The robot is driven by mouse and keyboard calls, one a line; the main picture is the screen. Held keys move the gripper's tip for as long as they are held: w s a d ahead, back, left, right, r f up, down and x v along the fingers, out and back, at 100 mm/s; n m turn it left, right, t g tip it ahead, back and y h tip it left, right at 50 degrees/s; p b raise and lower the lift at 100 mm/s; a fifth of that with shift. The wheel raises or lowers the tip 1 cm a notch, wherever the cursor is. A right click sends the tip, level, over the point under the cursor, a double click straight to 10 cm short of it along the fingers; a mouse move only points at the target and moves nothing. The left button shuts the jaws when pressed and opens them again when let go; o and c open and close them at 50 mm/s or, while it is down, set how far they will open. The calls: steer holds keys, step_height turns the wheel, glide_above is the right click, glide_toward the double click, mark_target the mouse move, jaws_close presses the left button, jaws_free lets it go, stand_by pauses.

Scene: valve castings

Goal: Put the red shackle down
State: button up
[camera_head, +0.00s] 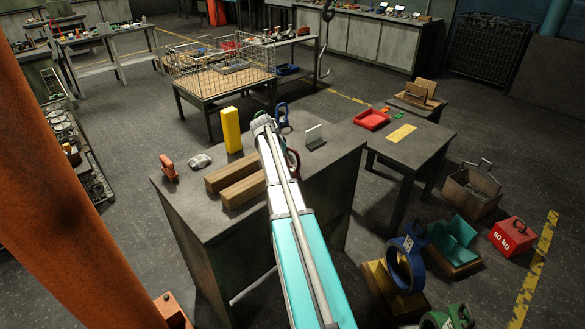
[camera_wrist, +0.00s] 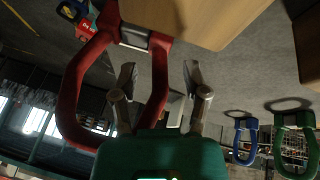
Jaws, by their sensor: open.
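The red shackle (camera_wrist: 75,85) is large at the left of the wrist view, with a grey pin piece (camera_wrist: 135,37) across its end. In the head view only a dark red arc (camera_head: 294,160) of it shows beside my arm on the bench. My gripper (camera_wrist: 160,82) is open, with one finger on each side of one leg of the shackle. Gaps show between the fingers and the leg. In the head view my arm hides the gripper. I cannot tell for sure whether the shackle's base rests fully on the bench.
The bench (camera_head: 190,205) holds two wooden blocks (camera_head: 235,180), a yellow block (camera_head: 231,130), an orange shackle (camera_head: 168,167), a grey casting (camera_head: 200,160) and a blue shackle (camera_head: 282,113). A green shackle (camera_wrist: 297,140) shows in the wrist view. The bench's front left is clear.

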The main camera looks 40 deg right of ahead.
stand_by(0.4)
jaws_close()
